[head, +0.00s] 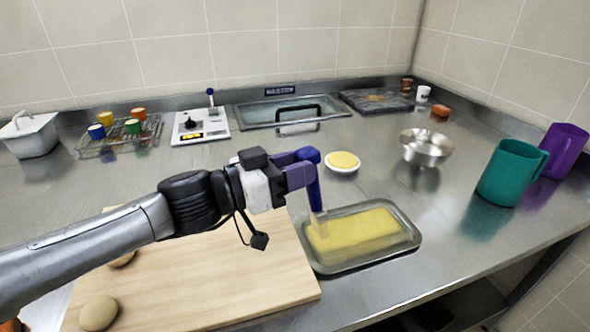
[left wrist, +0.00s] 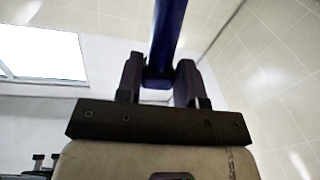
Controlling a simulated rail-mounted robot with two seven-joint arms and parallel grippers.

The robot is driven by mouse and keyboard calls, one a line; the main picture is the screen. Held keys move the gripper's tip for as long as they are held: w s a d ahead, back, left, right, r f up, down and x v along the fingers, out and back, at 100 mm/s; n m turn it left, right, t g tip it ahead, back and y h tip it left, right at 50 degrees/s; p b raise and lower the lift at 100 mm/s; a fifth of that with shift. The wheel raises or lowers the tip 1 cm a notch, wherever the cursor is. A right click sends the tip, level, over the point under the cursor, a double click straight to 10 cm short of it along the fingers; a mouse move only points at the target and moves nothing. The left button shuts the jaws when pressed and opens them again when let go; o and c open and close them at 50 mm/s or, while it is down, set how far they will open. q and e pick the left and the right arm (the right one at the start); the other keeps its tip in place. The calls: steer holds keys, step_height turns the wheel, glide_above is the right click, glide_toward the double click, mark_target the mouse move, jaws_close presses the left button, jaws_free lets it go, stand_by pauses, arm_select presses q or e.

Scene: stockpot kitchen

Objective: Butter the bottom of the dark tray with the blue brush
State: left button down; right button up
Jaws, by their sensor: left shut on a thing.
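My left gripper (head: 303,168) is shut on the blue brush (head: 314,190). The brush hangs bristles down, and its pale bristles are over the left part of a grey metal tray (head: 412,243). They look at or close to the tray's bottom; I cannot tell if they touch. A yellow layer covers much of that bottom, with bare grey near the rim. In the left wrist view the blue handle (left wrist: 168,35) stands between the two fingers. A small white bowl (head: 342,170) of yellow butter stands just behind the tray. My right gripper is not in view.
A wooden board (head: 220,275) with round dough pieces (head: 98,313) lies left of the tray. A steel bowl (head: 427,147), a teal pitcher (head: 510,172) and a purple pitcher (head: 565,150) stand right. A scale (head: 200,125) and a rack of coloured cups (head: 120,138) stand behind.

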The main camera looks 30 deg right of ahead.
mark_target(307, 189)
arm_select(q)
steer(key=shift+r, duration=0.1)
step_height(307, 189, up, 3)
steer(key=shift+f+p, duration=0.1)
steer(key=shift+p, duration=1)
stand_by(1.0)
steer(key=shift+a+f+b, duration=0.15)
steer(key=shift+f+b, duration=0.65)
steer(key=shift+b, duration=0.1)
steer(key=shift+n+h, duration=0.5)
steer(key=shift+h, duration=0.3)
steer(key=shift+a+f+b, duration=0.35)
steer(key=shift+f+b, duration=0.85)
steer(key=shift+b, duration=0.3)
steer(key=shift+a+f+b, duration=0.35)
steer(key=shift+f+b, duration=0.85)
steer(key=shift+b, duration=0.35)
steer(key=shift+a+f+b, duration=0.35)
steer(key=shift+f+b, duration=0.85)
steer(key=shift+b, duration=0.3)
steer(key=shift+f, duration=0.25)
